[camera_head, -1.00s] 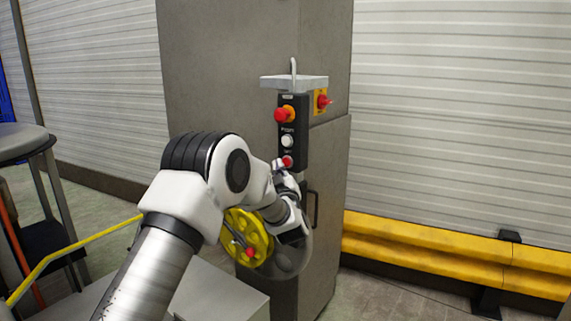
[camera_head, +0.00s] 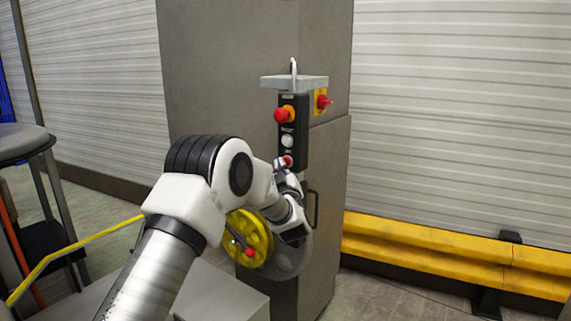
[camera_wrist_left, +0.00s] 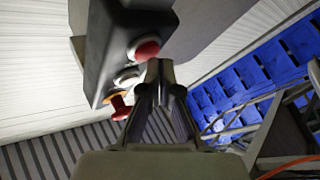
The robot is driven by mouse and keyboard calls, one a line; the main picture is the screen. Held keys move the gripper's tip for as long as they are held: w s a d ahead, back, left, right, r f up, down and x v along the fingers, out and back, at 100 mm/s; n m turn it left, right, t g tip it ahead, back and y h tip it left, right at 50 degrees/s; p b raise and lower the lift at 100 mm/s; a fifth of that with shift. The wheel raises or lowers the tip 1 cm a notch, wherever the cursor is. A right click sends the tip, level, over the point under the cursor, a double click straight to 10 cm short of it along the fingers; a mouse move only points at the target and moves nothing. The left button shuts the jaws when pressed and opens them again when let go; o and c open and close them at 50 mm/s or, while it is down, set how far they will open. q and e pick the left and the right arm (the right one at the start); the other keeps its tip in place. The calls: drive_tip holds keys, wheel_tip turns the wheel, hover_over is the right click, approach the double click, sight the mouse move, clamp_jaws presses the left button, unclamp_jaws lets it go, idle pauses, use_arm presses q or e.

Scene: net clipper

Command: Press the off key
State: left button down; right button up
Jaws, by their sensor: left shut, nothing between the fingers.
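The black control box (camera_head: 293,132) hangs on the grey cabinet. It carries a red mushroom knob (camera_head: 284,114) on top, a white button (camera_head: 287,141) in the middle and a red button (camera_head: 288,160), the likely off key, at the bottom. The labels are too small to read surely. My left gripper (camera_head: 282,166) is at the lower red button and partly hides it. In the left wrist view the shut, empty fingertips (camera_wrist_left: 158,66) are close beside the red button (camera_wrist_left: 147,50); contact cannot be told. My right gripper is out of view.
A red rotary switch (camera_head: 322,101) on a yellow plate is right of the box. A yellow handwheel (camera_head: 248,238) sits below my left arm. A yellow barrier (camera_head: 440,252) runs along the right wall. A round stool-like top (camera_head: 20,143) stands at left.

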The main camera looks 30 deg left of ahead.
use_arm(q)
drive_tip(key=shift+w, duration=0.45)
idle(0.3)
drive_tip(key=shift+s+b, duration=0.4)
drive_tip(key=shift+s, duration=0.45)
drive_tip(key=s+b, duration=0.1)
drive_tip(key=s, duration=0.4)
drive_tip(key=shift+a, duration=0.2)
